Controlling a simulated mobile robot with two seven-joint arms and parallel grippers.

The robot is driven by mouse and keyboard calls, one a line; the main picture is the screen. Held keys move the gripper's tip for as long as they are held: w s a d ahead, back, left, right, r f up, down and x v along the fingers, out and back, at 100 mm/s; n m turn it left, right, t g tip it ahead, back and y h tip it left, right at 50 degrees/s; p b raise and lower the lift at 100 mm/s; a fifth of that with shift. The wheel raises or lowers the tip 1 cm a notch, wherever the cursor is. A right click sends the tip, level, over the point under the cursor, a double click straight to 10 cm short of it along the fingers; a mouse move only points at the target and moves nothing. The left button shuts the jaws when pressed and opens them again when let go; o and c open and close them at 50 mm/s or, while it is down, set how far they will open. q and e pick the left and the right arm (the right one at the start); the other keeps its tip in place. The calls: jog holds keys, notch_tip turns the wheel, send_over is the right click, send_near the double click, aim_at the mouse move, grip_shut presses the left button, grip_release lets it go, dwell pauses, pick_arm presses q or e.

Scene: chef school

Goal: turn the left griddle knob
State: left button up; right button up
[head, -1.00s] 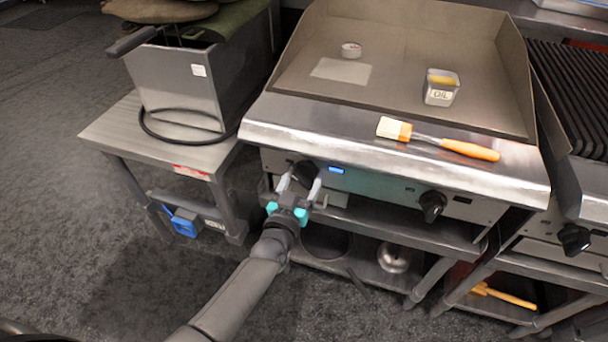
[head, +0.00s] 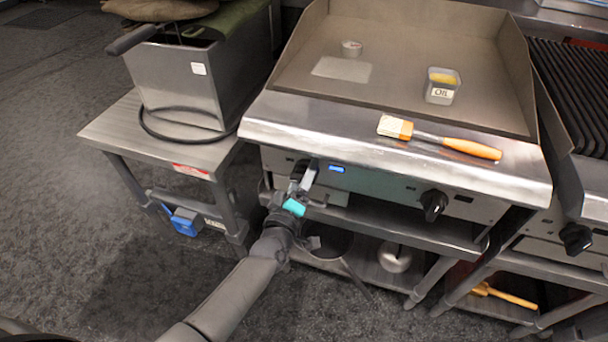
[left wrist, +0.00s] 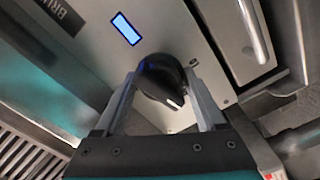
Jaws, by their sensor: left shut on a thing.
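The griddle (head: 400,122) stands in the middle of the head view. Its left knob (left wrist: 160,80) is black with a white mark and sits between my left gripper's fingers in the left wrist view. My left gripper (head: 301,178) is shut on that knob, and its wrist is rolled. In the head view the gripper mostly hides the left knob. The right griddle knob (head: 433,205) is black and untouched on the same front panel. My right gripper is not in view.
A small lit display (head: 337,169) is beside the left knob. A fryer (head: 178,85) stands on a side table to the left. A shelf runs below the panel.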

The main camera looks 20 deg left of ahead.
pick_arm(q)
jog(key=shift+f+n, duration=0.1)
jog(key=shift+n, duration=0.9)
jog(key=n+b, duration=0.1)
jog(key=n, duration=0.2)
jog(key=shift+n, duration=0.3)
jog(key=n+b, duration=0.1)
jog(key=n, duration=0.1)
jog(key=shift+n, duration=0.3)
jog(key=shift+n+b, duration=0.5)
jog(key=shift+n, duration=1.1)
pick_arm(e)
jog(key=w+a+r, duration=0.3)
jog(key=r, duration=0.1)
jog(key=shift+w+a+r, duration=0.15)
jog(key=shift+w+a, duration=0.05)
pick_arm(q)
jog(key=o, duration=1.1)
jog(key=shift+c, duration=0.2)
jog(key=shift+s, duration=0.15)
